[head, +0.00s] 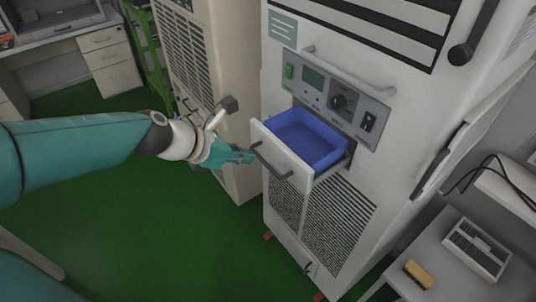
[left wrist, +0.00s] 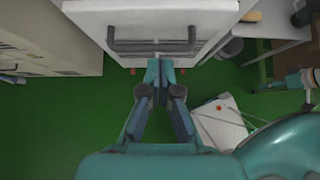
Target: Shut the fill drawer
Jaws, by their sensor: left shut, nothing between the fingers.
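The fill drawer (head: 283,155) stands pulled out of the front of a tall white cabinet, below its control panel. It has a white front with a dark bar handle (head: 271,162) and a blue tray (head: 309,138) inside.
The cabinet's control panel (head: 338,98) and a long grey handle (head: 350,72) are above the drawer. A beige cabinet (head: 230,60) stands close on the left, behind my gripper. A grey side table (head: 445,270) stands at the right. Green floor is open in front.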

